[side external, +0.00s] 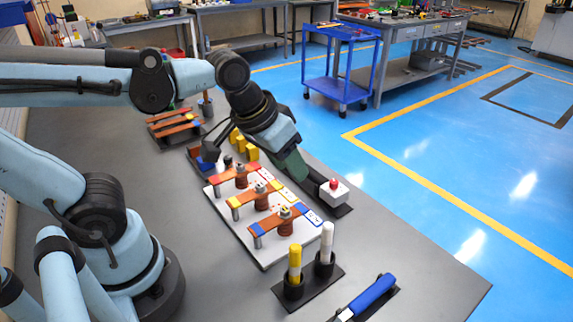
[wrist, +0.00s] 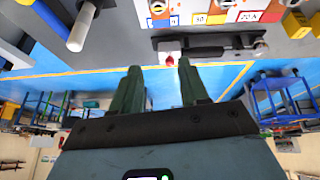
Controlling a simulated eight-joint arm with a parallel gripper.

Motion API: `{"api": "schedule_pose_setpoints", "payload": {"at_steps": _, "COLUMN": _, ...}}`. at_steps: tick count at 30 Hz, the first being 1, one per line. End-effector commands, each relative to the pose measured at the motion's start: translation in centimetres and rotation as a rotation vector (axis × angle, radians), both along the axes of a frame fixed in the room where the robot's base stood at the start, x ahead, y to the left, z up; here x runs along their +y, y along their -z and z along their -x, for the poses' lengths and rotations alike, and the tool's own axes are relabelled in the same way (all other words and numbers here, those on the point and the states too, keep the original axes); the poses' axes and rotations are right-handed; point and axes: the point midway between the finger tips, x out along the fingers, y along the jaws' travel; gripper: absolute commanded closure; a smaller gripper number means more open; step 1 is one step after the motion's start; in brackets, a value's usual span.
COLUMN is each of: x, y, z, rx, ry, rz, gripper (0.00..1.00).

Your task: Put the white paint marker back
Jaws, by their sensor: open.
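The white paint marker (side external: 327,242) stands upright in the right cup of a black two-cup holder (side external: 316,284) near the front of the bench. A yellow marker (side external: 295,262) stands in the left cup. In the wrist view, the white marker (wrist: 82,28) shows at the upper left, outside my fingers.
A white board (side external: 262,254) carries several copper bars on posts. A white box with a red button (side external: 334,190) sits near my gripper at the bench edge. A blue-handled tool (side external: 371,296) lies right of the holder.

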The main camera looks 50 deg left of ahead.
Motion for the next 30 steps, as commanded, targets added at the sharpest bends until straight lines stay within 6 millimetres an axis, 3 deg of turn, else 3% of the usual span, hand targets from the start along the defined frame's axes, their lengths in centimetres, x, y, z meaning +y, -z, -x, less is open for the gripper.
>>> {"api": "schedule_pose_setpoints", "payload": {"at_steps": 3, "x": 2.4, "y": 1.1, "z": 0.5, "rx": -0.1, "ry": 0.02, "rz": -0.047, "gripper": 0.56}}
{"api": "schedule_pose_setpoints", "payload": {"at_steps": 7, "x": 3.6, "y": 1.6, "z": 0.7, "rx": -0.157, "ry": 0.039, "rz": -0.084, "gripper": 0.56}}
{"api": "schedule_pose_setpoints", "payload": {"at_steps": 30, "x": 3.8, "y": 1.6, "z": 0.7, "rx": -0.167, "ry": 0.045, "rz": -0.092, "gripper": 0.56}}
